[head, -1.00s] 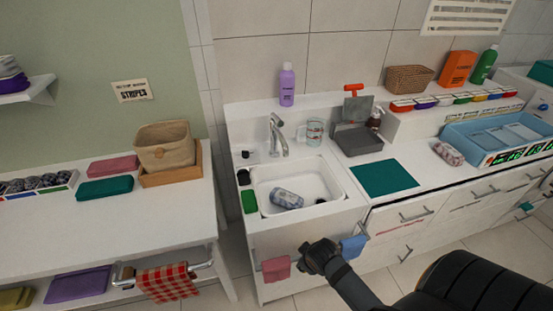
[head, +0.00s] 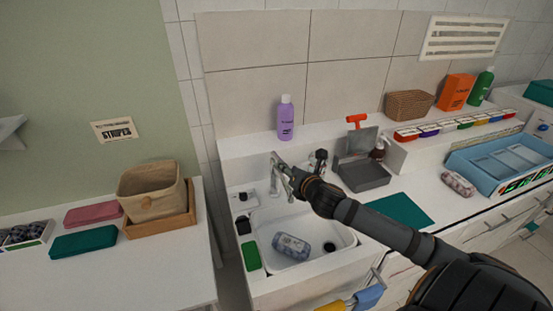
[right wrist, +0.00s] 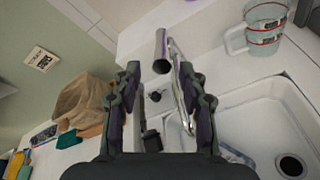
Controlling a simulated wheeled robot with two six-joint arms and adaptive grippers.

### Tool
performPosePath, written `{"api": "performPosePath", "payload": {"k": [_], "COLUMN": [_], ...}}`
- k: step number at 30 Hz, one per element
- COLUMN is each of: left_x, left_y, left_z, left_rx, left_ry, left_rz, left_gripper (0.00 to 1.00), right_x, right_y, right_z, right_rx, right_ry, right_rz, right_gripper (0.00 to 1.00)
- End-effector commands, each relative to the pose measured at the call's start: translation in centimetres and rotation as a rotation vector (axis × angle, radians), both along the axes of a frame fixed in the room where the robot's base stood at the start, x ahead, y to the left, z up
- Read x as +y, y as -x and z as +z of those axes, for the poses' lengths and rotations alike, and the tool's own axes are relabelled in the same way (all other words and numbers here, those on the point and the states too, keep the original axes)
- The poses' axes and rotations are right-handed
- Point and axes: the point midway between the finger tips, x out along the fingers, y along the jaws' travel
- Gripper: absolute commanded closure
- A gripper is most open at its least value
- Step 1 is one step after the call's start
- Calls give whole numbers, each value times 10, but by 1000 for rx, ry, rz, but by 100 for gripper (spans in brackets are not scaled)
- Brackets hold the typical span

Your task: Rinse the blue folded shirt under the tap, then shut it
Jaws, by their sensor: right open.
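A blue-grey patterned folded bundle (head: 291,246), probably the blue folded shirt, lies in the white sink basin (head: 335,262), left of the drain. The chrome tap (head: 276,180) stands behind the basin; it also shows in the right wrist view (right wrist: 178,80). I see no water running from it. My right gripper (head: 304,169) is at the tap, partly covering it in the head view. In the right wrist view its two fingers (right wrist: 158,70) are apart, with the tap's chrome parts showing between and beyond them. I cannot tell whether they touch it. My left gripper is not in view.
A purple bottle (head: 285,118) stands behind the tap, and a clear mug (right wrist: 262,25) stands right of it. A green sponge (head: 251,256) lies on the sink's left rim. A grey dish holder (head: 362,173) and teal mat (head: 402,208) are on the right counter.

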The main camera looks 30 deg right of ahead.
Motion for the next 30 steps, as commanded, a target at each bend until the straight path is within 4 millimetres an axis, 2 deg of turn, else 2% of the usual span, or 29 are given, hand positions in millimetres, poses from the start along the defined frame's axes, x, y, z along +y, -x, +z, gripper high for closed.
{"api": "performPosePath", "payload": {"k": [1,3,5,8,12,15,17,24,26,27,30], "left_x": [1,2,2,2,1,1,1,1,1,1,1], "left_y": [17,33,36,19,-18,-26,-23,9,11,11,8], "left_z": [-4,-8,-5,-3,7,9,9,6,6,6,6], "left_rx": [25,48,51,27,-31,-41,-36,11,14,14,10], "left_ry": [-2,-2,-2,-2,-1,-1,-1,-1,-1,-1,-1], "left_rz": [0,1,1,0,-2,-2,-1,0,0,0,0], "left_gripper": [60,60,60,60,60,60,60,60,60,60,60], "right_x": [-2,-2,-4,-5,-10,-14,-14,-14,-14,-15,-15], "right_y": [-6,-16,-27,-45,-70,-81,-86,-90,-90,-90,-89], "right_z": [-3,-7,-8,-14,-22,-27,-29,-31,-31,-31,-31], "right_rx": [-4,-4,-4,-3,0,1,0,1,1,1,1], "right_ry": [-9,-13,-14,-17,-12,-8,-9,-5,-5,-5,-5], "right_rz": [-6,-3,-6,-2,-1,-1,0,1,1,1,1], "right_gripper": [58,58,58,58,58,58,58,58,58,59,73]}}
